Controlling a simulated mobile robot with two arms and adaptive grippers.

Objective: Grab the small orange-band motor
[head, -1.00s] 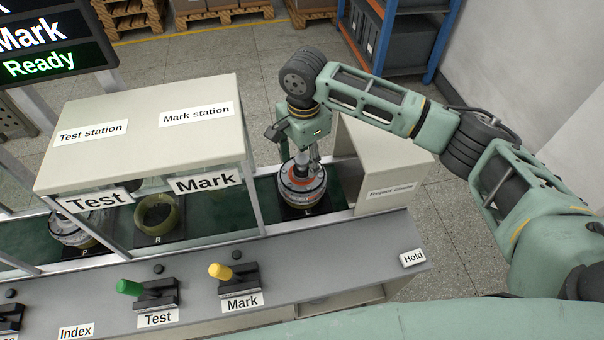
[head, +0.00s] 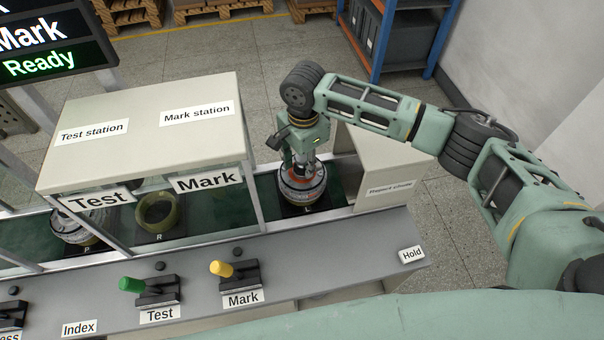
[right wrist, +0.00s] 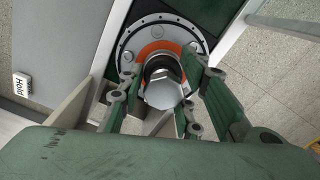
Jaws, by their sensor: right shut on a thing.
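The small orange-band motor (head: 301,190) stands on a black carrier plate marked L on the green conveyor, right of the Mark station. In the right wrist view the motor (right wrist: 128,57) shows a silver flange with an orange ring and a central shaft (right wrist: 163,90). My right gripper (head: 302,166) points down over the motor from above. In the right wrist view its fingers (right wrist: 164,92) stand on both sides of the shaft and are shut on it. The fingertips are partly hidden in the head view. My left gripper is not in view.
The Test and Mark station cover (head: 145,125) stands left of the motor. The beige reject chute (head: 385,175) stands close on its right. A green ring part (head: 160,211) and another motor (head: 75,228) are on the conveyor. Levers (head: 240,275) line the front panel.

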